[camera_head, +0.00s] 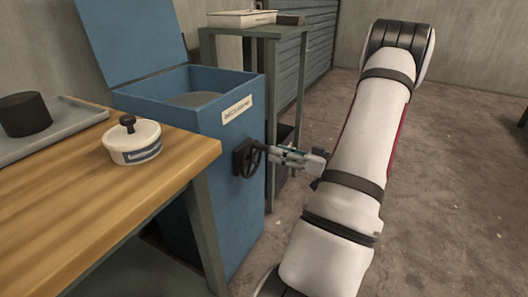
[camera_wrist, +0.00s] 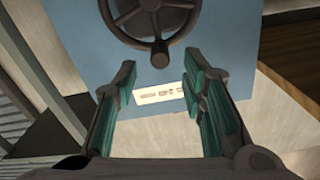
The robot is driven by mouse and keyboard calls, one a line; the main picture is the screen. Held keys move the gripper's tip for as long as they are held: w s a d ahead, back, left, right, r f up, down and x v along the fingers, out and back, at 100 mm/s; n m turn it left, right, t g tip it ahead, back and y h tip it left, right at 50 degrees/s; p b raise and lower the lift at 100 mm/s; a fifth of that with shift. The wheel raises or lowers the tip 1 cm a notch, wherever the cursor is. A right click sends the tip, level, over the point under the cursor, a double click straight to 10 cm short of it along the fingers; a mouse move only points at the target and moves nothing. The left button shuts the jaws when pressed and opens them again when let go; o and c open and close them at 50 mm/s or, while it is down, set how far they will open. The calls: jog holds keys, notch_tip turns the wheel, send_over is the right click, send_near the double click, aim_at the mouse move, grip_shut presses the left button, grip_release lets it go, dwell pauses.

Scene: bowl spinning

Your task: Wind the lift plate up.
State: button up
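A dark handwheel (camera_head: 248,158) is mounted on the side of a blue bin (camera_head: 238,190). In the wrist view the handwheel (camera_wrist: 150,15) is partly cut off at the top, with a small knob (camera_wrist: 160,58) on its rim. The grey lift plate (camera_head: 195,98) shows low inside the open bin. My gripper (camera_head: 272,152) is at the handwheel. In the wrist view my gripper (camera_wrist: 158,80) has its two teal-padded fingers apart, with nothing clamped between them. The knob shows just beyond the gap between the fingertips; I cannot tell whether they touch the wheel.
A wooden table (camera_head: 150,190) stands at the left, with a white lidded pot (camera_head: 132,145) and a grey tray (camera_head: 60,130) bearing a dark cylinder (camera_head: 25,114). A green-grey stand (camera_head: 240,32) is behind the bin. Bare floor (camera_head: 460,190) lies to the right.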

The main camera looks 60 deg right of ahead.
aim_at(264, 147)
jog(key=w, duration=0.4)
jog(key=w+b, duration=0.1)
jog(key=w, duration=0.1)
jog(key=shift+a, duration=0.25)
jog(key=shift+s, duration=0.1)
grip_shut()
